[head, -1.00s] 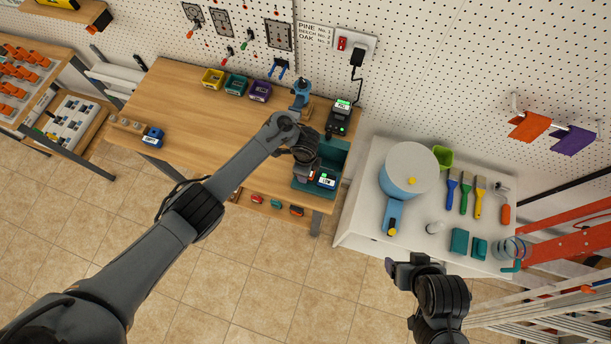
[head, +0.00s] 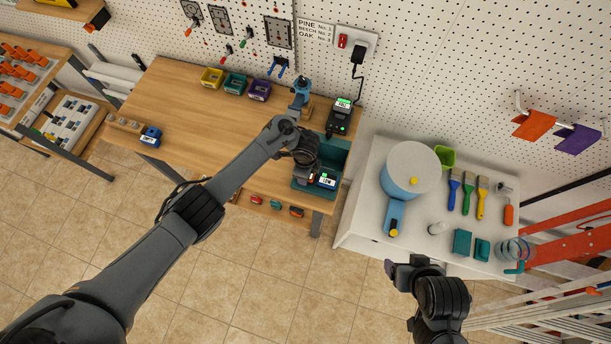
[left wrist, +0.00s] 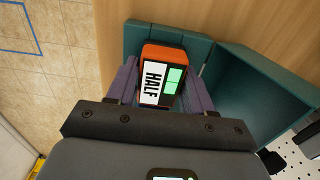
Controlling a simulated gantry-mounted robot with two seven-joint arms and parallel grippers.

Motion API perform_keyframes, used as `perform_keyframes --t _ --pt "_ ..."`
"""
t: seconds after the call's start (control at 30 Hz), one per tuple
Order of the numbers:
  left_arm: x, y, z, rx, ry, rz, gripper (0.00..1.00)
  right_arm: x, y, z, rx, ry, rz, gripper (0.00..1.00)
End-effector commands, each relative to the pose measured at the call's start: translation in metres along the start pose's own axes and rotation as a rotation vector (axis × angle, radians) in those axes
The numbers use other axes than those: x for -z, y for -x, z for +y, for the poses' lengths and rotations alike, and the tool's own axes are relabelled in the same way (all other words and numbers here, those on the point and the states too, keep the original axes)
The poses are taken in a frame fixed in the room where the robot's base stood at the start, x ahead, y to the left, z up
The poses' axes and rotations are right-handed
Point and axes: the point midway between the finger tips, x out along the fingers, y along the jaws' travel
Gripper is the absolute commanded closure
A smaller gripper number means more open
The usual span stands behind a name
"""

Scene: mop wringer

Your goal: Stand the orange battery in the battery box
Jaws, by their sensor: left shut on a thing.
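The orange battery (left wrist: 162,75), with a HALF label and green bars, is between the fingers of my left gripper (left wrist: 160,88) in the left wrist view. My left gripper is shut on it. The battery is at the teal battery box (left wrist: 265,90), close to a teal wall; whether its base touches the floor of the box is hidden. In the head view the left gripper (head: 309,174) is over the box (head: 336,156), and the arm hides most of the battery. My right gripper (head: 392,268) hangs over the floor, its finger opening unclear.
A charger (head: 338,120) stands behind the box. Another blue battery (head: 151,137) is at the workbench's left. The white table (head: 365,215) with a blue pot (head: 398,183) is at the right.

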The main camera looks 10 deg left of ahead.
Motion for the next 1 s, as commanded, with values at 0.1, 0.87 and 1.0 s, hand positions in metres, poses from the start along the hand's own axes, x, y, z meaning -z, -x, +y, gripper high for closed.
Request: perform_keyframes --t 0.1,0.87,1.0 --pt "0.0003 -0.0002 -0.0005 0.001 0.000 0.000 0.78 -0.0002 -0.0005 0.0000 0.000 0.000 0.000 0.23" --pt "0.0002 -0.0021 -0.0004 0.001 0.000 0.000 0.78 -0.0011 -0.0015 0.0023 -0.008 0.009 -0.002 0.23" --pt "0.0002 -0.0019 -0.0004 0.001 0.000 0.000 0.29 -0.0010 -0.0013 0.0021 -0.007 0.009 -0.002 0.23"
